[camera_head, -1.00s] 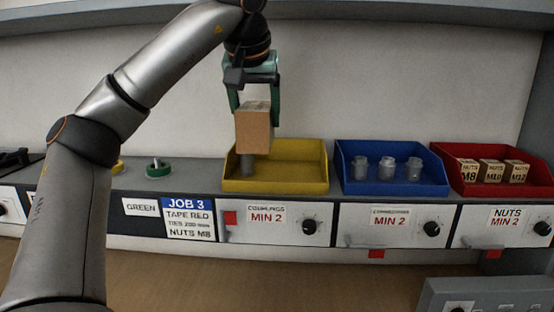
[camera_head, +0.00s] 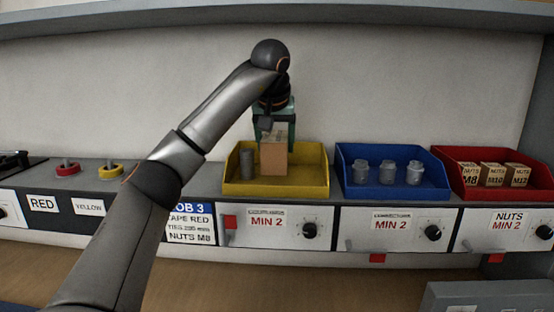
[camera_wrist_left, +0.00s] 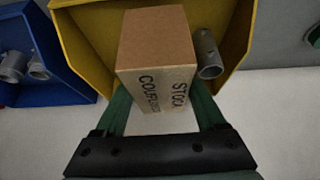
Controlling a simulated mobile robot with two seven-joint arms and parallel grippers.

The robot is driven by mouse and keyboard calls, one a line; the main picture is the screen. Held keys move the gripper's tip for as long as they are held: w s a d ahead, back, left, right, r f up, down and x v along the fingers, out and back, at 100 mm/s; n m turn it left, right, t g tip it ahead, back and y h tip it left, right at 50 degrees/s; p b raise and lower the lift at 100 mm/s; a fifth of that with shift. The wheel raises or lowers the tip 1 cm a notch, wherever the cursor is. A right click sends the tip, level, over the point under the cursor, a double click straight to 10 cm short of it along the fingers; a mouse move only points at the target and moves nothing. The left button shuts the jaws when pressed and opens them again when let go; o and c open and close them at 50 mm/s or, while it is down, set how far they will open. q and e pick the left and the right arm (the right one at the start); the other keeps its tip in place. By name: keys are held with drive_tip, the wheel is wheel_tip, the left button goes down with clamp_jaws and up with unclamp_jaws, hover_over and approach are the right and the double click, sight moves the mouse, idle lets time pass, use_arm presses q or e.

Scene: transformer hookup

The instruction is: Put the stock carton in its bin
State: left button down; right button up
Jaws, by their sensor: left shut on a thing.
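The stock carton (camera_head: 273,159) is a brown cardboard box with a pale label. In the left wrist view the carton (camera_wrist_left: 155,60) shows print reading "STOCK" and the start of a word like "COUPLINGS". My left gripper (camera_head: 274,138) is shut on it from above, with the green fingers (camera_wrist_left: 160,115) on both sides. The carton is inside or just above the yellow bin (camera_head: 310,185), which is labelled couplings; I cannot tell whether it touches the bin floor. A grey coupling (camera_head: 247,162) stands in the bin to the left of the carton. My right gripper is not in view.
A blue bin (camera_head: 400,191) with several grey fittings stands to the right. Beyond it is a red bin (camera_head: 510,189) with small nut cartons. Red (camera_head: 67,169) and yellow (camera_head: 111,170) tape rolls sit on the shelf at left. My left arm crosses in front of the shelf.

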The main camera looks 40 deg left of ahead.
use_arm(q)
drive_tip(key=f, duration=0.1)
drive_tip(key=w+f, duration=0.1)
drive_tip(key=f, duration=0.1)
drive_tip(key=shift+a+f, duration=0.2)
drive_tip(key=shift+f, duration=0.35)
unclamp_jaws()
drive_tip(key=shift+f, duration=0.2)
drive_tip(key=shift+r, duration=0.1)
drive_tip(key=shift+s+d+r, duration=0.1)
drive_tip(key=shift+r, duration=0.15)
drive_tip(key=v, duration=1.1)
drive_tip(key=shift+s+r, duration=0.1)
drive_tip(key=shift+r, duration=0.2)
